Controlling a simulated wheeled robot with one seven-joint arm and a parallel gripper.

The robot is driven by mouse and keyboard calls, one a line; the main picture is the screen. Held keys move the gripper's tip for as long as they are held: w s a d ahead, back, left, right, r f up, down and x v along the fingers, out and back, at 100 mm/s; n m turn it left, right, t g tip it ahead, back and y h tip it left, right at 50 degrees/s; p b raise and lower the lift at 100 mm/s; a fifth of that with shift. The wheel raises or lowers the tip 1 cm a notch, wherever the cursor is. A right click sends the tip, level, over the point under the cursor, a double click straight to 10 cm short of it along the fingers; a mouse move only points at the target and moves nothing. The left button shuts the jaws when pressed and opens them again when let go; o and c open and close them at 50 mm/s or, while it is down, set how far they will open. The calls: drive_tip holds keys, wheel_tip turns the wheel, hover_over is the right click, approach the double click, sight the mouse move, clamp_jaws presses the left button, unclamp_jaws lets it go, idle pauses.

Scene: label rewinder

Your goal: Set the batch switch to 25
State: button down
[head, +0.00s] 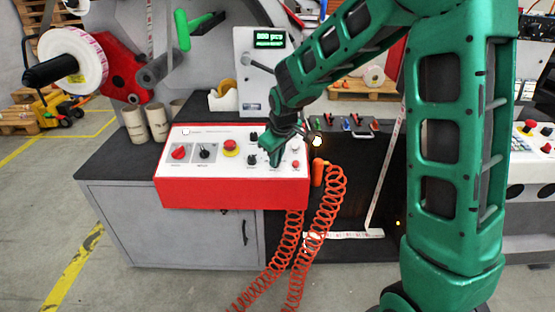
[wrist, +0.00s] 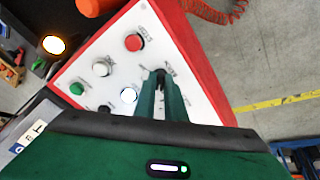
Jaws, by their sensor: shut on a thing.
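The control box (head: 232,191) is red with a white sloping face and stands on the dark bench top. My gripper (head: 273,158) is at the right half of that face, pointing down at it. In the wrist view my gripper (wrist: 162,92) has its two green fingers close together around a small black knob (wrist: 160,74), which I take to be the batch switch. The fingers hide most of the knob, so its pointer and setting cannot be read. In the head view the knob is hidden behind my gripper.
Near the fingers in the wrist view are a red button (wrist: 133,42), a white button (wrist: 101,69), a green button (wrist: 77,89) and a lit white button (wrist: 129,95). A red-and-yellow emergency stop (head: 231,147) is left of my gripper. A coiled orange hose (head: 329,207) hangs at right.

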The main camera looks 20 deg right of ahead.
drive_tip(key=shift+n, duration=1.2)
drive_tip(key=shift+a, duration=0.1)
drive_tip(key=c, duration=1.8)
unclamp_jaws()
drive_tip(key=shift+r, duration=0.1)
drive_tip(key=shift+s+r, duration=0.1)
drive_tip(key=shift+r, duration=0.25)
drive_tip(key=v, duration=0.9)
drive_tip(key=shift+r, duration=0.4)
drive_tip(key=shift+d, duration=0.25)
